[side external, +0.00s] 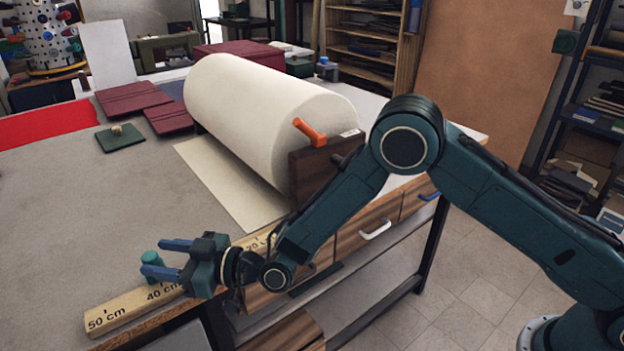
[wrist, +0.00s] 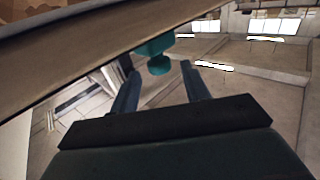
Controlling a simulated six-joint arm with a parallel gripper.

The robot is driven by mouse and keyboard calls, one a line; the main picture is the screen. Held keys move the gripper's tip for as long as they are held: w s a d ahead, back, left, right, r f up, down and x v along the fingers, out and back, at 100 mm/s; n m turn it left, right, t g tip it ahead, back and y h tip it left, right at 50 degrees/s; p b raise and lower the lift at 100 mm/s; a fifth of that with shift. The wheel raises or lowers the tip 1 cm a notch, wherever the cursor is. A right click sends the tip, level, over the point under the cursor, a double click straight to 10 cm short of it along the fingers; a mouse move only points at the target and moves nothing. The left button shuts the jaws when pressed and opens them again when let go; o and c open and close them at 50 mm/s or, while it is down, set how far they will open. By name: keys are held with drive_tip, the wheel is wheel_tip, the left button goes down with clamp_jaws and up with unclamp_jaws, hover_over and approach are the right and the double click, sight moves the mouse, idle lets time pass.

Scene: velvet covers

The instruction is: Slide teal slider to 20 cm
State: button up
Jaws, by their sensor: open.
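The teal slider (side external: 150,258) is a small knobbed piece on the wooden ruler (side external: 124,304) along the table's front edge. It sits between the 50 cm and 40 cm marks. The 20 cm mark is partly hidden behind my arm. My gripper (side external: 168,257) is open, with its two blue fingers pointing left at the slider. In the wrist view, the teal slider (wrist: 158,58) shows just beyond and between the tips of my open gripper (wrist: 158,72). I cannot tell whether the fingers touch it.
A large cream roll (side external: 255,115) lies on the table behind the ruler, with an orange handle (side external: 309,132) at its end. Dark red covers (side external: 133,97) and a green block (side external: 120,138) lie farther back.

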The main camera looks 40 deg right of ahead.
sight(156, 256)
drive_tip(key=shift+x, duration=1.65)
clamp_jaws()
